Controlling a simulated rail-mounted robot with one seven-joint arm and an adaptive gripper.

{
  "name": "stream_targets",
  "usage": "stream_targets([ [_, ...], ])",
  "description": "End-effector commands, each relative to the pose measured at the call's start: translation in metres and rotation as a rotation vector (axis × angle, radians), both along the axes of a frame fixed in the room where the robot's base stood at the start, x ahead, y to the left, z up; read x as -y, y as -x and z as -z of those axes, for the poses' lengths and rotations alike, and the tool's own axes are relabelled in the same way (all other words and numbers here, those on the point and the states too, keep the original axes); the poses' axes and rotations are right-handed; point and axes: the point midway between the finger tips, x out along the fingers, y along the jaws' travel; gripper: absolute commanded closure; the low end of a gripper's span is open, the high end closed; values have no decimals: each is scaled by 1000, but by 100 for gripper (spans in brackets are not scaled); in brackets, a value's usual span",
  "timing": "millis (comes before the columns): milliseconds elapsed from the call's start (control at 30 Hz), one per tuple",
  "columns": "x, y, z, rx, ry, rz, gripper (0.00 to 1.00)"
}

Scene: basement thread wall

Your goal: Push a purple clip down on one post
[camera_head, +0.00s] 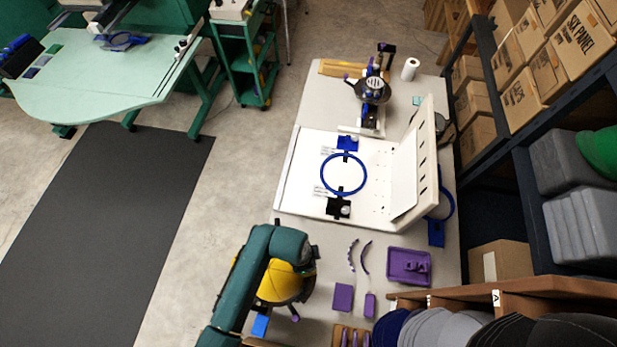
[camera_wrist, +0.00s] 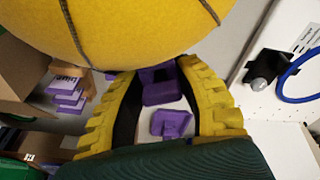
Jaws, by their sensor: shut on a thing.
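A yellow cap (camera_head: 277,286) sits on a dark stand at the near left of the table. My gripper (camera_wrist: 158,74) reaches down beside it; in the wrist view the cap's seamed crown (camera_wrist: 140,25) fills the top. My yellow ribbed fingers close on a small dark purple piece (camera_wrist: 157,73) at their tips, seemingly a purple clip; its shape is mostly hidden. In the head view my dark green arm covers part of the cap, and the fingertips cannot be made out. A dark purple end (camera_head: 294,317) sticks out below the cap. Whether the clip touches a post cannot be told.
A purple tray (camera_head: 395,278), curved purple strips (camera_head: 365,258) and purple blocks (camera_head: 342,298) lie to the right. A blue hoop (camera_head: 323,184) lies on a white board behind. Another stand (camera_head: 372,90) is at the far end. Shelves of boxes line the right.

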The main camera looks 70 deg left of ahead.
Motion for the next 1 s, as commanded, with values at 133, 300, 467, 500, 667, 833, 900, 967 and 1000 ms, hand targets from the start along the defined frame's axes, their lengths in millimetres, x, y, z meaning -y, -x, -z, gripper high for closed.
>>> stream_targets([
  [133, 0, 0, 0, 0, 0, 0, 81],
  [300, 0, 0, 0, 0, 0, 0, 81],
  [467, 0, 0, 4, 0, 1, 0, 81],
  [500, 0, -1, 5, 0, 1, 0, 81],
  [667, 1, -1, 10, 0, 1, 0, 81],
  [833, 1, -2, 11, 0, 0, 0, 80],
  [900, 1, -2, 11, 0, 0, 0, 81],
  [967, 1, -2, 11, 0, 0, 0, 54],
  [1000, 1, -2, 11, 0, 0, 0, 46],
])
